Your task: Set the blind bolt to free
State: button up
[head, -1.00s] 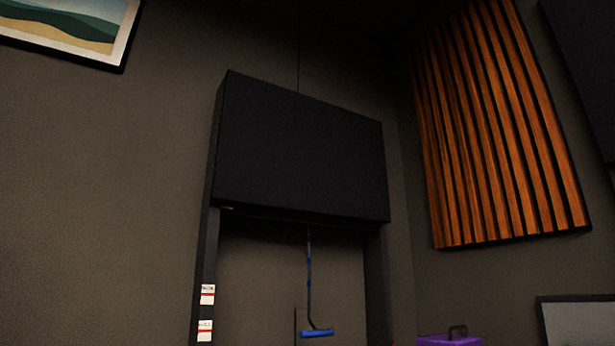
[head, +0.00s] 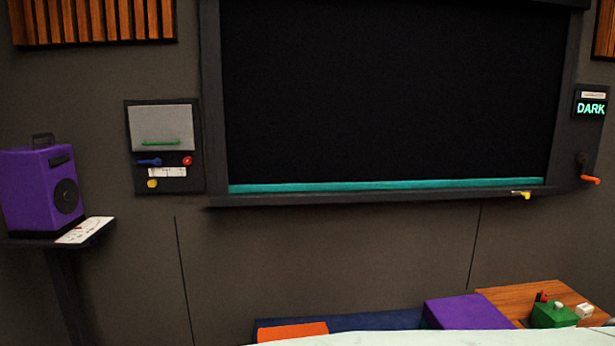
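A large black blind (head: 390,95) hangs in a dark frame on the wall, with a teal bar (head: 390,185) along its lower edge. A small yellow piece (head: 521,195) sits on the sill below the bar, near the right end. It may be the blind bolt; its setting is too small to read. On the right post, a lit display (head: 591,108) reads "DARK", and a crank with an orange handle (head: 590,180) is below it. My gripper is not in view.
Left of the blind is a wall panel (head: 165,185) with a grey plate, green bar, blue lever, and red and yellow knobs. A purple speaker (head: 28,190) stands on a shelf at far left. Purple (head: 465,313), orange and green boxes are at the lower edge.

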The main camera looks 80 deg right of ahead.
aim_at(525, 195)
jog(key=z, duration=3.85)
jog(key=i+l, duration=0.2)
jog(key=l, duration=0.2)
jog(key=i+l, duration=0.2)
jog(key=l, duration=0.2)
jog(key=i+l, duration=0.25)
jog(key=l, duration=0.15)
jog(key=i+l, duration=0.2)
jog(key=l, duration=0.2)
